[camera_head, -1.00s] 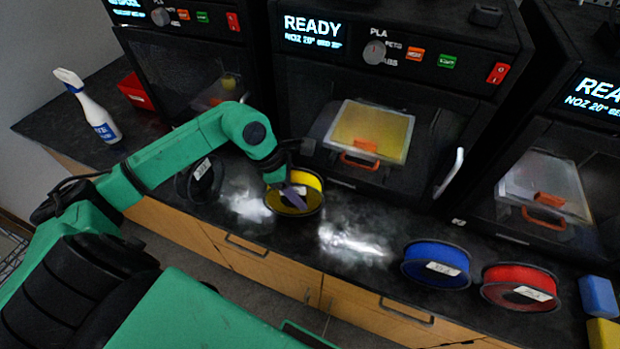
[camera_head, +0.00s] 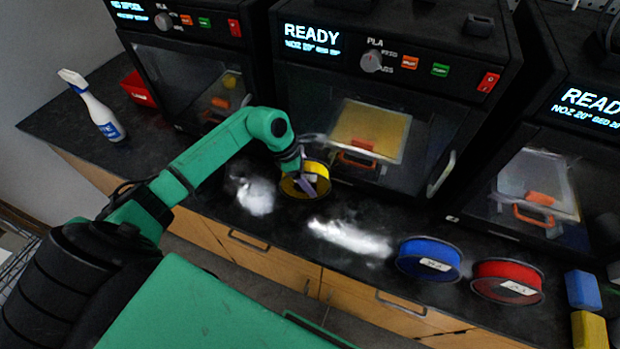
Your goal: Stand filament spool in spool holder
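A yellow filament spool (camera_head: 318,170) with a black rim is at the counter's back, in front of the middle printer. My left gripper (camera_head: 308,187) reaches down over it from the upper left, with its pale fingers across the spool's middle. The fingers overlap the spool in view, and I cannot tell whether they are shut on it or whether it is clear of the counter. A blue spool (camera_head: 428,260) and a red spool (camera_head: 507,282) lie flat at the right. My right gripper is not in view. I cannot make out a spool holder for certain.
Black printers stand along the back; the middle printer (camera_head: 400,95) is right behind my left gripper. A spray bottle (camera_head: 100,115) and red bin (camera_head: 138,88) are at the left. Blue (camera_head: 583,290) and yellow (camera_head: 589,333) blocks are at the right.

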